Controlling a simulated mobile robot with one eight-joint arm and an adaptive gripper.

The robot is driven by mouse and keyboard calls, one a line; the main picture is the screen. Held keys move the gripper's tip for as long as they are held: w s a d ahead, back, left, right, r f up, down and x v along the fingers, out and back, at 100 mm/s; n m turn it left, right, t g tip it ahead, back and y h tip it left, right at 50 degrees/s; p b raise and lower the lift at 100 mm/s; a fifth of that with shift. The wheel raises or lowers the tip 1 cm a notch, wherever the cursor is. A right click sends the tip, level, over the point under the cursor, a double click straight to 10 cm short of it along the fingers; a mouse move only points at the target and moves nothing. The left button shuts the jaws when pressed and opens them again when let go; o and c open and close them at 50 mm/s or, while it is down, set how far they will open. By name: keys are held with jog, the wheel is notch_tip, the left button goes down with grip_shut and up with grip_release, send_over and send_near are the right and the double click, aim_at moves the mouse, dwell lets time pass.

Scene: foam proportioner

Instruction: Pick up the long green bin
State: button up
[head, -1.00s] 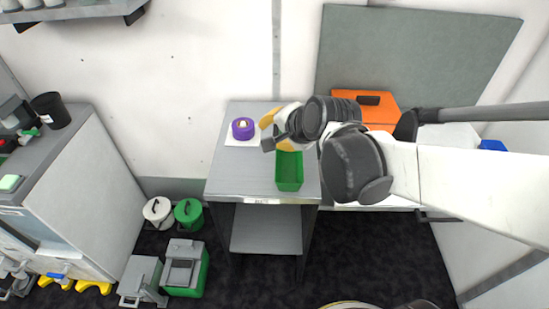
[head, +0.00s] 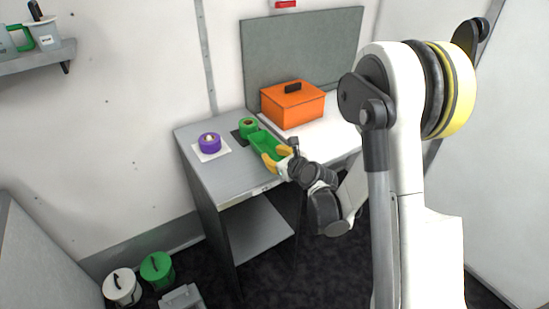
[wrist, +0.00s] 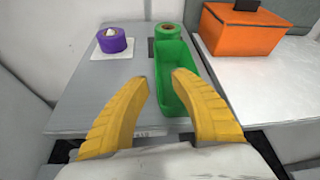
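The long green bin (head: 264,144) lies on the grey metal table (head: 220,178), lengthwise away from me. In the wrist view the bin (wrist: 172,62) runs back from the table's front edge, and a green roll (wrist: 168,31) stands at its far end. My gripper (wrist: 160,85) is open, with its two yellow fingers spread apart. The bin's near end shows between the fingers, closer to the right finger. In the head view my gripper (head: 275,158) is at the bin's near end. I cannot tell whether a finger touches it.
A purple roll (head: 209,142) sits on a white square left of the bin. An orange box (head: 292,104) stands on a white surface to the right. The table's left front is clear. Lidded buckets (head: 157,268) stand on the floor.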

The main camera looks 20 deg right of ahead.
aim_at(260, 150)
jog(key=b+x, duration=0.1)
jog(key=x, duration=0.3)
jog(key=shift+w+a+f, duration=0.15)
jog(key=shift+w, duration=0.05)
jog(key=x, duration=0.1)
jog(key=b+x, duration=0.1)
jog(key=x, duration=0.1)
jog(key=b+x, duration=0.1)
jog(key=x, duration=0.1)
jog(key=shift+a+f, duration=0.3)
jog(key=shift+a, duration=0.05)
jog(key=shift+s+r, duration=0.1)
grip_shut()
